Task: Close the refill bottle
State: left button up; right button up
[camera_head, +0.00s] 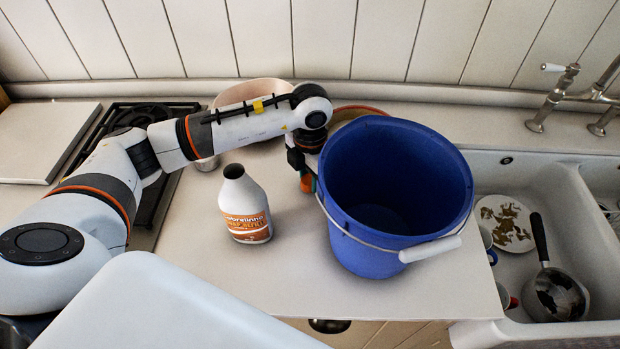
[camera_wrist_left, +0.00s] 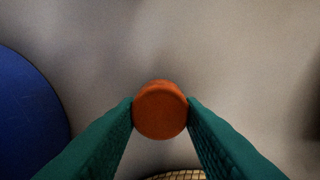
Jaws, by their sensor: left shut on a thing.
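The white refill bottle (camera_head: 245,205) with an orange-brown label stands upright on the counter in the head view. Its dark mouth is open, with no cap on it. My left gripper (camera_head: 306,182) is to the right of the bottle, close beside the blue bucket and partly hidden by it. In the left wrist view its two green fingers (camera_wrist_left: 160,112) are shut on a round orange cap (camera_wrist_left: 160,108). The cap is held apart from the bottle. The bottle cannot be made out in the wrist view. My right gripper is not in view.
A large blue bucket (camera_head: 395,185) with a white handle stands right of the bottle. A pinkish bowl (camera_head: 262,91) is behind my arm. The sink (camera_head: 555,205) at right holds a dirty plate (camera_head: 505,222) and a pan (camera_head: 556,294). The counter in front of the bottle is clear.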

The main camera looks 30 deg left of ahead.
aim_at(310, 178)
pick_arm(q)
notch_tip(310, 178, up, 17)
jog(key=b, duration=0.1)
jog(key=shift+b, duration=0.35)
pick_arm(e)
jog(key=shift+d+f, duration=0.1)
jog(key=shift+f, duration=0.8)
